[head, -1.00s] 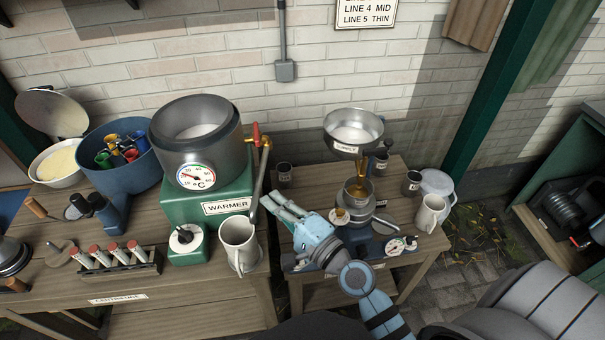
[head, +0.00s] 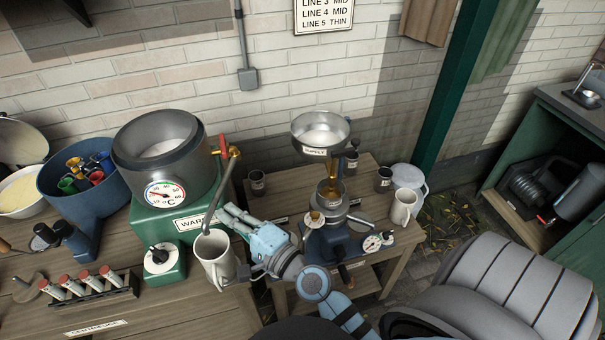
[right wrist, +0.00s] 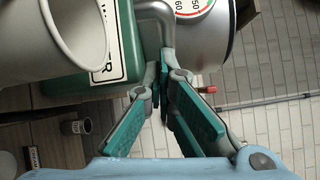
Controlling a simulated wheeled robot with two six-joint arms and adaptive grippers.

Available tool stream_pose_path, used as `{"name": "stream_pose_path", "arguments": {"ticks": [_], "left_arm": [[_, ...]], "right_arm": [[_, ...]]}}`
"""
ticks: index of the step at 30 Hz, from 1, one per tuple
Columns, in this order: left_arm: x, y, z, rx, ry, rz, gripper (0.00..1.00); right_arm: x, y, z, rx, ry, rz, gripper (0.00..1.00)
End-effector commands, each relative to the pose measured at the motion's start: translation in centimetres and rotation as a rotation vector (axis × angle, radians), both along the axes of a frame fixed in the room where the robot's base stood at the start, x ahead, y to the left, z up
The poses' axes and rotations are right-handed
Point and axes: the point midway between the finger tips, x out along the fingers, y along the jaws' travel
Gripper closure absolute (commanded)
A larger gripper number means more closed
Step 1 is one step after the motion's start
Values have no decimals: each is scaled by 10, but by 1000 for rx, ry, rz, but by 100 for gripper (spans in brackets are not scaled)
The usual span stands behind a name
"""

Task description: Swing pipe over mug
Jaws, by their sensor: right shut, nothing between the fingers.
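The grey swing pipe (head: 221,190) hangs from the brass joint by the red-handled valve on the warmer (head: 165,150). In the head view its lower end appears over the opening of the cream mug (head: 218,262), which stands upright in front of the warmer. My right gripper (head: 224,212) is shut and empty, its fingertips beside the pipe, on its right. In the right wrist view the closed fingertips (right wrist: 165,62) are close to the bent pipe (right wrist: 155,14); I cannot tell if they touch. The mug (right wrist: 70,40) shows at upper left there. My left gripper is not in view.
A separator (head: 330,235) with a supply bowl (head: 320,133) stands on the right bench, with a second mug (head: 402,208) beside it. A rack of red-capped tubes (head: 90,290) and a blue tub (head: 85,190) are on the left bench.

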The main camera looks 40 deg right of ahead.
Motion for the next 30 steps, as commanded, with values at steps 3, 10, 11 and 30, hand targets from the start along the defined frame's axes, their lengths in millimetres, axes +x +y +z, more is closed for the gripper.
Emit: {"name": "stream_pose_path", "arguments": {"ticks": [3, 10, 11, 30], "left_arm": [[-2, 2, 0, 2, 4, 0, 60], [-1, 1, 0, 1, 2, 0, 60], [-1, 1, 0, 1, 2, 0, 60], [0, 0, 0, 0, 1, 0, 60]], "right_arm": [[-4, 0, -1, 1, 1, 3, 100], [-57, -14, -4, 2, 5, 1, 100], [-65, -16, -4, 1, 3, 2, 100], [-120, -31, -5, 3, -3, -2, 100]]}}
